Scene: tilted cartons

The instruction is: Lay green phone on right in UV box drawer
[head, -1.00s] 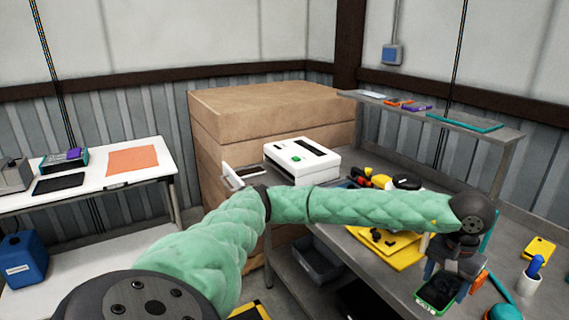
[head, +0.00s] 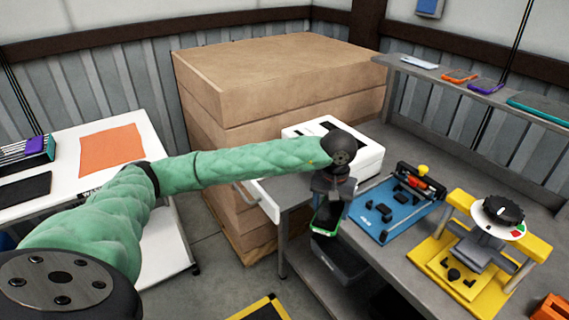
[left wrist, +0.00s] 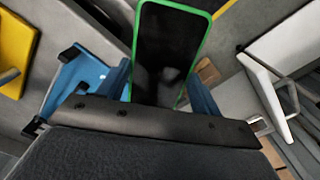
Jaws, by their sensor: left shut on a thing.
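The green-edged phone (head: 325,219) has a dark screen and hangs from my left gripper (head: 328,203), which is shut on it. In the left wrist view the phone (left wrist: 172,45) sits between the blue fingers of the left gripper (left wrist: 163,88). The white UV box (head: 369,161) stands at the bench's back left, partly hidden by my arm. Its drawer (head: 262,201) is pulled out to the left. The phone is in front of the box, right of the drawer and apart from it. In the left wrist view the drawer (left wrist: 262,83) shows at the right. My right gripper is not in view.
A blue fixture (head: 378,230) and a yellow press (head: 430,262) with a dial stand on the bench to the right. A shelf (head: 440,80) with phone cases runs behind. Large cartons (head: 270,80) stand behind the box. A white table (head: 150,120) is at left.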

